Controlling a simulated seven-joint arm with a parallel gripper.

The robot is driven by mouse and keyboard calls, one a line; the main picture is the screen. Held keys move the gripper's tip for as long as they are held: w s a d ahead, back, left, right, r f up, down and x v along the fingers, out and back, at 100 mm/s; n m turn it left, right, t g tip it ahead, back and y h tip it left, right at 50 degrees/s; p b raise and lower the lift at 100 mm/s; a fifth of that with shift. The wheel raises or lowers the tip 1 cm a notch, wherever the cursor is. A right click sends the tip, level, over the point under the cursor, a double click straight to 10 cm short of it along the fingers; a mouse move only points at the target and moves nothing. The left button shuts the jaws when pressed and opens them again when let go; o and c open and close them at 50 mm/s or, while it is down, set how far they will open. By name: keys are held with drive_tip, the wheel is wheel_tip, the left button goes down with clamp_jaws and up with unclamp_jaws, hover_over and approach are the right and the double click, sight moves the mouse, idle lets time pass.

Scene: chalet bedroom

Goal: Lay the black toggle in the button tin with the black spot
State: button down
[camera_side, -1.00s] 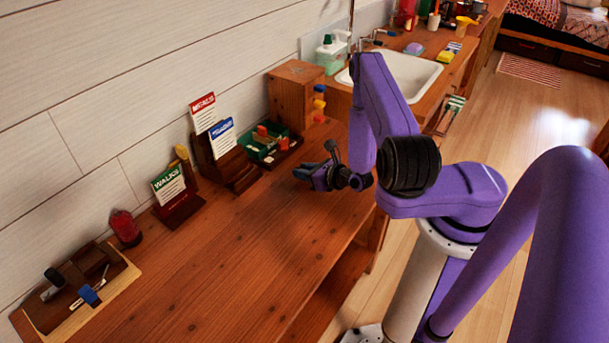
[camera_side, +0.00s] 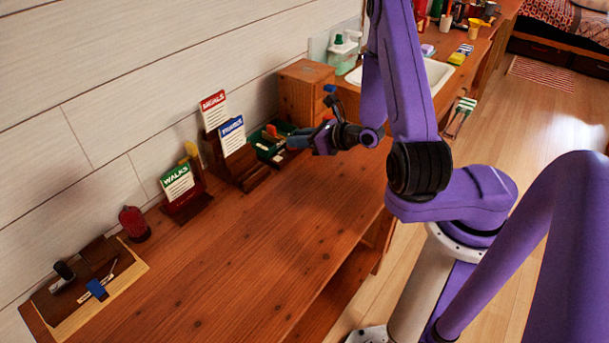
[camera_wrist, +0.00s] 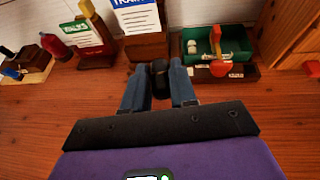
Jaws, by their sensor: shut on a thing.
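My gripper (camera_side: 298,140) is shut on a small dark object above the desk, in front of the card holders and green tray. In the wrist view my gripper (camera_wrist: 158,84) has its two blue-grey fingers on either side of this black piece, which looks like the black toggle (camera_wrist: 159,72). I cannot make out a button tin with a black spot in either view. The green tray (camera_wrist: 246,45) at the back holds small items, including a pale one and a red one. It is partly hidden behind my gripper in the side view (camera_side: 257,138).
Card holders with a red-topped card (camera_side: 213,107), a blue-topped card (camera_side: 232,135) and a green-topped card (camera_side: 177,183) line the wall. A red lantern-like object (camera_side: 134,224) and a dark desk set (camera_side: 75,285) stand left. A wooden drawer box (camera_side: 300,95) stands right. The front desk is clear.

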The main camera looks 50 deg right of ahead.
drive_tip(key=s+a+r+n+g+y, duration=0.1)
drive_tip(key=a+r+n+y, duration=0.3)
drive_tip(key=a+r, duration=0.15)
drive_tip(key=s+a+f+n+g+y, duration=0.3)
drive_tip(key=s+f+n+y, duration=0.1)
drive_tip(key=s+f, duration=0.5)
hover_over(274, 202)
drive_tip(key=f, duration=0.7)
drive_tip(key=shift+s+f, duration=0.25)
drive_tip(key=shift+s, duration=0.1)
drive_tip(key=shift+w+f, duration=0.3)
drive_tip(key=shift+f, duration=1.6)
drive_tip(key=shift+f, duration=0.1)
drive_tip(key=c, duration=0.9)
unclamp_jaws()
